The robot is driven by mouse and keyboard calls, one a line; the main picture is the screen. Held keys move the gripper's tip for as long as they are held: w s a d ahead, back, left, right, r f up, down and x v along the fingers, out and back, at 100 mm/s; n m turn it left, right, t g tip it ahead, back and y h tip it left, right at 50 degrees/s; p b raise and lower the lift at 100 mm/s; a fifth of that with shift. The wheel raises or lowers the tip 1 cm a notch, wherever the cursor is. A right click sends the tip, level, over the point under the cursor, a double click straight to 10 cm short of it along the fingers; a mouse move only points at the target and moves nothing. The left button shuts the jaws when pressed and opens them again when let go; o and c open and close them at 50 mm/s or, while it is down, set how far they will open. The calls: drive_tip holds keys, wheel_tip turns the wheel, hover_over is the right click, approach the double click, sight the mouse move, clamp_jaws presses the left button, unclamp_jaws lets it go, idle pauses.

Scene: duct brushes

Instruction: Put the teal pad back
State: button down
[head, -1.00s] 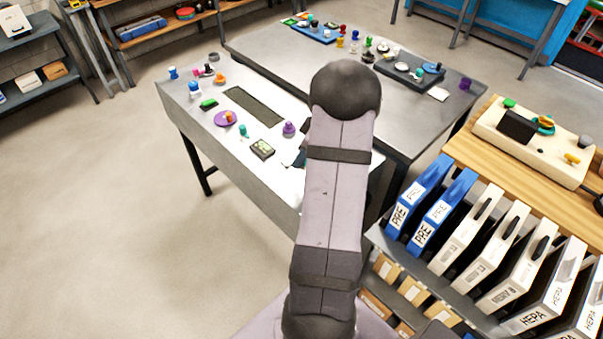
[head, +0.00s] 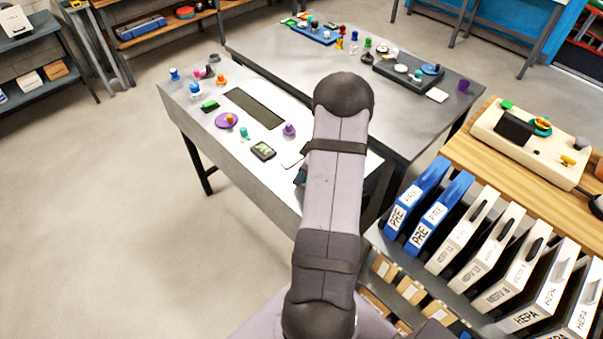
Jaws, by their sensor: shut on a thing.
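My arm (head: 335,190) rises through the middle of the head view and hides the space behind it. My gripper's jaws and anything in them are hidden there. A small dark piece (head: 300,176), perhaps part of my wrist, shows at the arm's left edge, over the near table's right part. I cannot pick out the teal pad for sure. A small teal piece (head: 245,132) stands on the near table (head: 207,135), and a teal ring-like piece (head: 541,126) sits on the cream case at the right.
The near table also holds a purple disc (head: 227,120), a purple knob (head: 289,130), a dark box (head: 263,151) and a dark flat strip (head: 254,108). A dark tray (head: 390,72) lies on the back table. Upright filters (head: 465,228) stand in a rack at lower right.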

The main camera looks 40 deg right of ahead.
drive_tip(key=shift+f+b, duration=0.2)
drive_tip(key=shift+b, duration=0.15)
drive_tip(key=c, duration=1.6)
unclamp_jaws()
drive_tip(key=shift+r, duration=0.1)
drive_tip(key=shift+r+p, duration=0.25)
drive_tip(key=shift+p, duration=0.1)
drive_tip(key=b+v, duration=0.4)
drive_tip(key=v, duration=0.8)
drive_tip(key=shift+f, duration=0.1)
